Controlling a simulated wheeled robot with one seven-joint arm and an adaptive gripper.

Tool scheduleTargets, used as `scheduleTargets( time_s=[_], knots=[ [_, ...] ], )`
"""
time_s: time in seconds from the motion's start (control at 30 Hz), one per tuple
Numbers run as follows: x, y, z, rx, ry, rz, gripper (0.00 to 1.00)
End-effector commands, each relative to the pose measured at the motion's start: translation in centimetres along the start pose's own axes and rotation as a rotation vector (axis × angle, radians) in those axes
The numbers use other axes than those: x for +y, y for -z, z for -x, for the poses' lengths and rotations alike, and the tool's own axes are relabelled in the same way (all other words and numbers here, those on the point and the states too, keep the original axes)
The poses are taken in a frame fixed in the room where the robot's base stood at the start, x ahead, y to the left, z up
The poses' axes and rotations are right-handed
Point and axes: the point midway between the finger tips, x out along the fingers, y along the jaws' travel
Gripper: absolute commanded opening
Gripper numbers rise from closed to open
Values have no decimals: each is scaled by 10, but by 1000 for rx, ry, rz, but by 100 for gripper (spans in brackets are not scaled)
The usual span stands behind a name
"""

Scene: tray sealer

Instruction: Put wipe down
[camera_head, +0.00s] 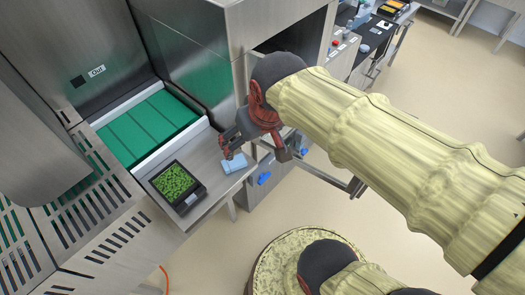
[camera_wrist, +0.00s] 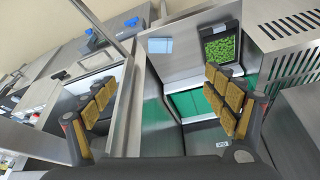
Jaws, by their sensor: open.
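The light blue wipe (camera_head: 234,163) lies on the steel shelf at the outfeed, right of a black tray of green food. It also shows in the wrist view (camera_wrist: 160,46), small and flat, near the top middle. My gripper (camera_head: 254,154) is open and empty by the shelf's right end, close to the wipe. In the wrist view its two padded fingers (camera_wrist: 163,98) stand wide apart with nothing between them. The wipe is apart from the pads in that view. Whether a fingertip touches it cannot be told in the head view.
The black tray of green food (camera_head: 178,186) sits on the steel shelf (camera_head: 208,157), near a green conveyor (camera_head: 150,126). The steel machine housing (camera_head: 195,45) rises behind. A blue item (camera_head: 264,178) shows below the shelf's right side. Open floor lies in front.

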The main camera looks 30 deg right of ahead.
Motion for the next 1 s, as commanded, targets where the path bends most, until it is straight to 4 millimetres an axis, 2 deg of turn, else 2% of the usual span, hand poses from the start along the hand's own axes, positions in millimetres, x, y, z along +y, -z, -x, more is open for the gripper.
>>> scheduleTargets(
  time_s=[0.03,0.1,0.2,0.33,0.6,0.77,0.93,1.0],
  knots=[
    [0,-14,12,34,0,4,86],
    [0,-28,22,67,1,9,86],
    [1,-41,28,94,1,14,86],
    [1,-47,31,107,1,17,86],
    [1,-47,30,106,1,17,86],
    [1,-53,16,106,1,17,86],
    [1,-65,-13,105,1,17,86],
    [1,-68,-22,105,1,17,89]
  ],
)
